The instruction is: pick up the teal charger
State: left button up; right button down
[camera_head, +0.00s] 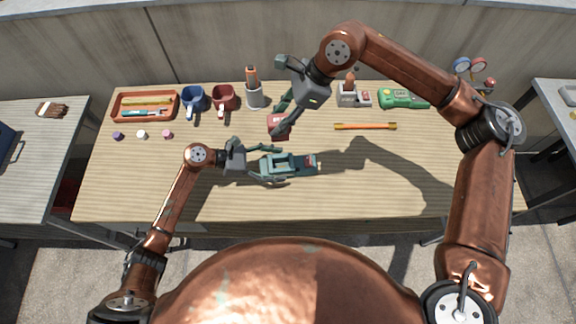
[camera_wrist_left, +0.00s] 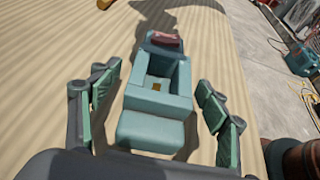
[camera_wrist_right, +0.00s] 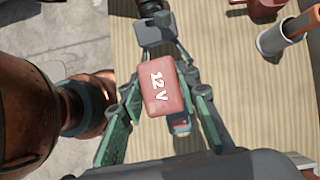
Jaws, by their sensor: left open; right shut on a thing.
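The teal charger (camera_head: 299,164) lies on the wooden table, with an open bay and a dark red part at its far end. My left gripper (camera_head: 268,163) is open, its fingers on either side of the charger's near part. In the left wrist view the charger (camera_wrist_left: 158,85) sits between the spread fingers, with gaps at both sides. My right gripper (camera_head: 281,119) is shut on a red battery (camera_wrist_right: 161,88) marked 12 V, held above the table behind the charger. The battery partly hides what lies below it in the right wrist view.
An orange stick (camera_head: 365,126) and green meter (camera_head: 392,98) lie to the right. The table's front right is clear.

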pick_arm(q)
jog(key=shift+w+d+f, duration=0.1)
jog(key=shift+d+f, duration=0.15)
jog(key=shift+d, duration=0.4)
jog(key=shift+c, duration=0.5)
jog(key=c, duration=1.6)
